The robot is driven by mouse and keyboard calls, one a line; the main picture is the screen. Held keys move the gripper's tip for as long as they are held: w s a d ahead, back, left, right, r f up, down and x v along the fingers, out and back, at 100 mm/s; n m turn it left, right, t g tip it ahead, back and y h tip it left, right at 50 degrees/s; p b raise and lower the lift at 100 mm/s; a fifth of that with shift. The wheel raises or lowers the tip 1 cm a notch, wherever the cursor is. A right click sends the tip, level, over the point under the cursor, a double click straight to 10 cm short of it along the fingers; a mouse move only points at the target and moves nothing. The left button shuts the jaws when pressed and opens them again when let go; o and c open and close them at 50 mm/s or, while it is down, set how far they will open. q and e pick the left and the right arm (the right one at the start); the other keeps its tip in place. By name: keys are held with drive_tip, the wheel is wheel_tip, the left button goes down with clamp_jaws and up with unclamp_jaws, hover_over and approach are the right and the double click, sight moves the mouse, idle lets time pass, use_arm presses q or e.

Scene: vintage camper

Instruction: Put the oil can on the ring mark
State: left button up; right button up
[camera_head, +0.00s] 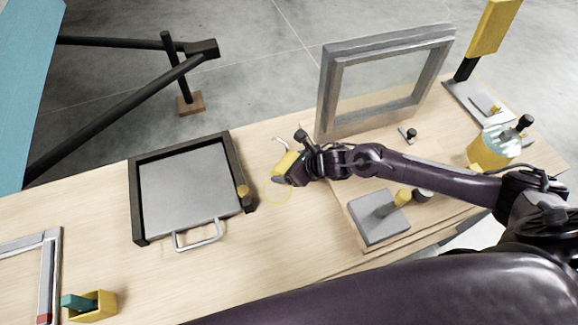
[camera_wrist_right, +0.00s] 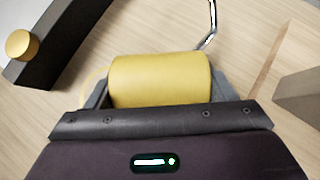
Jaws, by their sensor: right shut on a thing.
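The oil can (camera_head: 285,165) is a small yellow cylinder with a thin bent metal spout. My right gripper (camera_head: 289,172) is shut on it, and in the wrist view the yellow body (camera_wrist_right: 160,80) sits between the fingers with the spout pointing away. The ring mark (camera_head: 277,202) is a thin, pale yellow circle on the wooden bench. The can is over or just beyond its far side; whether it touches the bench I cannot tell. The can and gripper hide part of the ring. My left gripper is not in view.
A dark-framed tray (camera_head: 138,205) with a yellow knob stands left of the ring. A grey window frame (camera_head: 328,95) stands behind. A grey block (camera_head: 372,228) lies on a board at right, with a yellow jar (camera_head: 490,150) farther right. Bare bench lies in front of the ring.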

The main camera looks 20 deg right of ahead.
sight(289, 162)
drive_tip(key=shift+w+r, duration=0.1)
drive_tip(key=shift+r, duration=0.6)
wheel_tip(289, 162, up, 18)
drive_tip(key=b, duration=0.3)
drive_tip(key=s+d+m+t+h+b, duration=0.2)
drive_tip(key=s+d+m+h, duration=0.1)
drive_tip(key=s+m+h, duration=0.2)
drive_tip(key=m, duration=0.2)
drive_tip(key=shift+d+f+m+h, duration=0.3)
drive_tip(key=shift+d+f, duration=0.05)
drive_tip(key=shift+s, duration=0.1)
drive_tip(key=shift+r, duration=0.1)
